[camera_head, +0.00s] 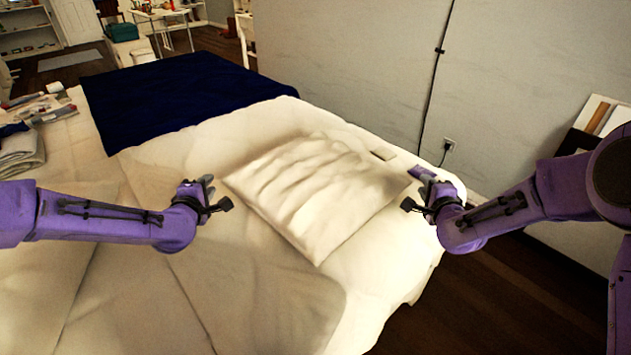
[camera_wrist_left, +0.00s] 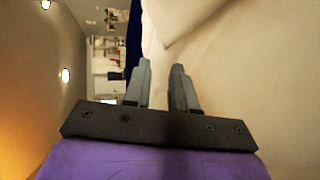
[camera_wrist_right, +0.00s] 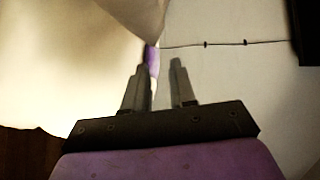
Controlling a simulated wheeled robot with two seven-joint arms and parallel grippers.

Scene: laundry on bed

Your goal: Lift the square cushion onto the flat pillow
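The square cushion (camera_head: 315,190), white and wrinkled, lies tilted on the bed between my two grippers. A flat, pale, round-cornered shape (camera_head: 290,305) in front of it looks like the flat pillow, but its edges blend into the bedding. My left gripper (camera_head: 211,190) is open and empty beside the cushion's left corner, with a small gap. My right gripper (camera_head: 415,204) is open and empty just off its right corner. The left wrist view shows a pale corner (camera_wrist_left: 185,18) above the parted fingers. The right wrist view shows a white corner (camera_wrist_right: 135,15) above parted fingers.
A dark blue blanket (camera_head: 180,92) covers the far left of the bed. Folded grey cloth (camera_head: 20,152) and small items lie at the left. A wall (camera_head: 350,60) with a cable stands behind; dark floor (camera_head: 490,300) is at right.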

